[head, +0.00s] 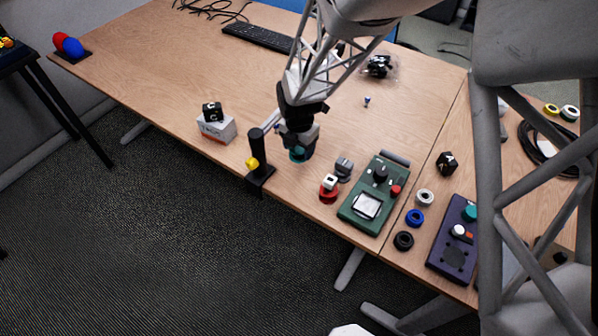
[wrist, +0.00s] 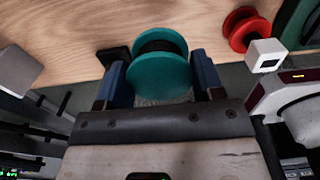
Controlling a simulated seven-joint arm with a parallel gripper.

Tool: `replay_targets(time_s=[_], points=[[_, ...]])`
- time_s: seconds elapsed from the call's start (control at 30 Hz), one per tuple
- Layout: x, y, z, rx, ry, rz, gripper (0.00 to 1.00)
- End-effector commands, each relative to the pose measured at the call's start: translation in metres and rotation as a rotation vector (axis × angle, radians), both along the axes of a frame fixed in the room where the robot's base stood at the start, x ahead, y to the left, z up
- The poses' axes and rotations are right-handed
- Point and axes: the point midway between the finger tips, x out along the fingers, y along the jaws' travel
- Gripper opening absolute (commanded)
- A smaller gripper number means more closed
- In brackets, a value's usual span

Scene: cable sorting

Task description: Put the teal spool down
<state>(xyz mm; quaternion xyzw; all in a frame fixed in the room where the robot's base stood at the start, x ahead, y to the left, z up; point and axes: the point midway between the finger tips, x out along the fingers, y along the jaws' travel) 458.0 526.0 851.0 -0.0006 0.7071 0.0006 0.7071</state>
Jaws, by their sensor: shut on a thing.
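The teal spool (wrist: 158,76) is between the two blue fingertips of my gripper (wrist: 160,84) in the wrist view. It has teal flanges and a dark winding between them. In the head view my gripper (head: 299,150) points down near the table's front edge, with the teal spool (head: 297,154) showing at its tips. My gripper is shut on the spool. I cannot tell whether the spool touches the table.
A black post stand (head: 257,155) with a yellow knob is close left of my gripper. A red spool (head: 328,195) with a white cube, a grey object (head: 343,167) and a green device (head: 373,195) are to the right. A white box (head: 216,129) is further left.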

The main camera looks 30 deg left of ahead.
Motion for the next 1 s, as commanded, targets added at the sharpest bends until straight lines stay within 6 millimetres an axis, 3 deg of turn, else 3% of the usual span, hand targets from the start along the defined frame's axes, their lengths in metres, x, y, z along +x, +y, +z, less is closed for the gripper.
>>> replay_targets(time_s=[0.17,0.5,1.0], points=[[0.0,0.0,-0.005,-0.001,0.001,-0.001,0.37],[0.0,0.0,-0.038,-0.001,0.0,-0.002,0.37],[0.0,0.0,-0.047,-0.001,0.001,-0.002,0.37]])
